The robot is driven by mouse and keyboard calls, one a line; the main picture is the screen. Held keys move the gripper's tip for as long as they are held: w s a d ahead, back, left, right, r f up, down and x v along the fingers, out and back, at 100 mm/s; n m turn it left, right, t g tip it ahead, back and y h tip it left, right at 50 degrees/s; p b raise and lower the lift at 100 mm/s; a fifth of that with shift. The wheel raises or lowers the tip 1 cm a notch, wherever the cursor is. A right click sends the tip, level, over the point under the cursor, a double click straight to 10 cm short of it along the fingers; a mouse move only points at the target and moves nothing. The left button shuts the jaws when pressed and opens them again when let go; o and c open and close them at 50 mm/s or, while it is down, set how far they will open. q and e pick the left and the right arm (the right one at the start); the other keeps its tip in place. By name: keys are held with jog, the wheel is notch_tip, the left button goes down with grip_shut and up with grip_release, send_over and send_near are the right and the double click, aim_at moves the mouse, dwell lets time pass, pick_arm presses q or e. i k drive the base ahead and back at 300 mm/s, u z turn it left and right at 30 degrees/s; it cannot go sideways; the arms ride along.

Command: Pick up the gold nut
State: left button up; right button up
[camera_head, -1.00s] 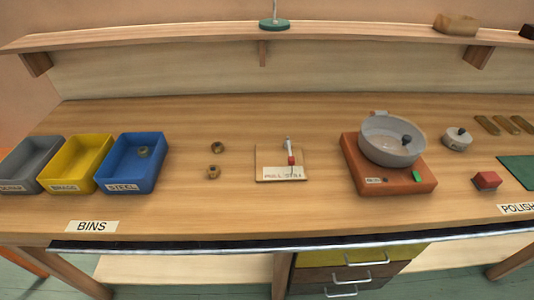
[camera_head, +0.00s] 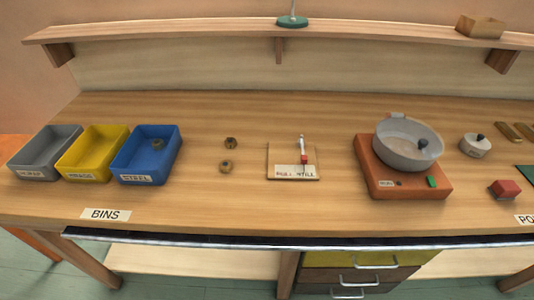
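Two small nuts lie on the wooden bench between the blue bin and the small board. The farther nut (camera_head: 231,143) looks darker brown. The nearer nut (camera_head: 226,166) looks more golden-brown. A third nut (camera_head: 158,144) lies inside the blue bin (camera_head: 150,178). All three are small, so I cannot tell for certain which is the gold one. Neither of my grippers is in view.
Yellow (camera_head: 92,153) and grey (camera_head: 45,153) bins stand left of the blue one. A small board with a lever (camera_head: 303,150) lies right of the loose nuts. An orange base (camera_head: 405,188) carries a grey bowl (camera_head: 408,157). A shelf (camera_head: 350,32) runs behind.

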aim_at(225, 166)
jog(key=u, duration=3.05)
jog(key=k, duration=2)
jog(key=z, duration=2.45)
